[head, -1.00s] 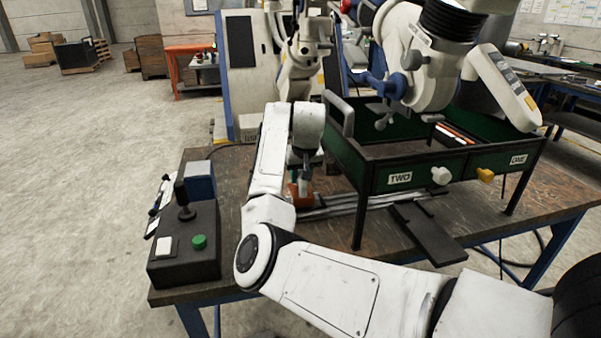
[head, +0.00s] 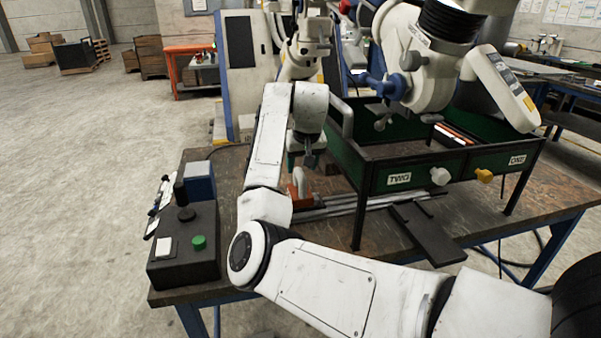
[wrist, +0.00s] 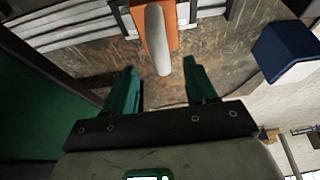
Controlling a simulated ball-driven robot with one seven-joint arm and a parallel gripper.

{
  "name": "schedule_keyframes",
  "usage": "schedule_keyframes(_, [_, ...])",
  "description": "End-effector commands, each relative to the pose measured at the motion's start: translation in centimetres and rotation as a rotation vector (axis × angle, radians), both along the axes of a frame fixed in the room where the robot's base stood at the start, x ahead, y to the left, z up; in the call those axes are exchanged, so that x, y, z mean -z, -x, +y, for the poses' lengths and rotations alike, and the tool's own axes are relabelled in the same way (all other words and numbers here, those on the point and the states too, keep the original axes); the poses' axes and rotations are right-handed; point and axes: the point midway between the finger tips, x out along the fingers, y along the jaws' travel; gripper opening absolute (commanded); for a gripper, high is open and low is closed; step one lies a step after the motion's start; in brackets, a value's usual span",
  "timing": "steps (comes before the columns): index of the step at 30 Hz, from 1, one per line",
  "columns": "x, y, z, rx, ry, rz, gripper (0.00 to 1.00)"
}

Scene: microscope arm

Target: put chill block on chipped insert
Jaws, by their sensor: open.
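An orange block (head: 301,190) with a pale upright handle (head: 298,176) stands on the workbench near the metal rails. In the wrist view, the orange block (wrist: 158,42) and its rounded handle (wrist: 157,40) lie just beyond the fingertips. I cannot tell for sure whether this is the chill block, and I cannot pick out the chipped insert. My gripper (head: 311,164) is above and slightly behind the block in the head view.
A green drawer frame (head: 378,180) marked TWO and ONE stands right of the gripper, with the microscope head (head: 425,75) above. A control box (head: 185,245) and blue block (head: 199,183) are at left. Grey rails (head: 345,206) lie on the bench (head: 325,245).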

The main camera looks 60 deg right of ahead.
Motion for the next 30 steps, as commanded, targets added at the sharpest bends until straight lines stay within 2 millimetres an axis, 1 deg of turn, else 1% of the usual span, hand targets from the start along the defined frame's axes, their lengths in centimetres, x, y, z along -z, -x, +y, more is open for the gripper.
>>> schedule_keyframes(1, [-1.1,0.2,0.3,0.001,0.003,-0.003,0.56])
schedule_keyframes(6, [-3.9,1.0,1.2,-0.001,0.001,-0.002,0.56])
schedule_keyframes(9, [-5.1,1.3,1.6,0.000,0.001,-0.001,0.56])
schedule_keyframes(12, [-5.8,1.5,1.8,-0.001,0.000,0.000,0.56])
schedule_keyframes(17, [-6.2,1.7,2.0,0.000,-0.001,0.001,0.56])
schedule_keyframes(30, [-6.2,1.7,2.0,-0.001,-0.001,0.001,0.56])
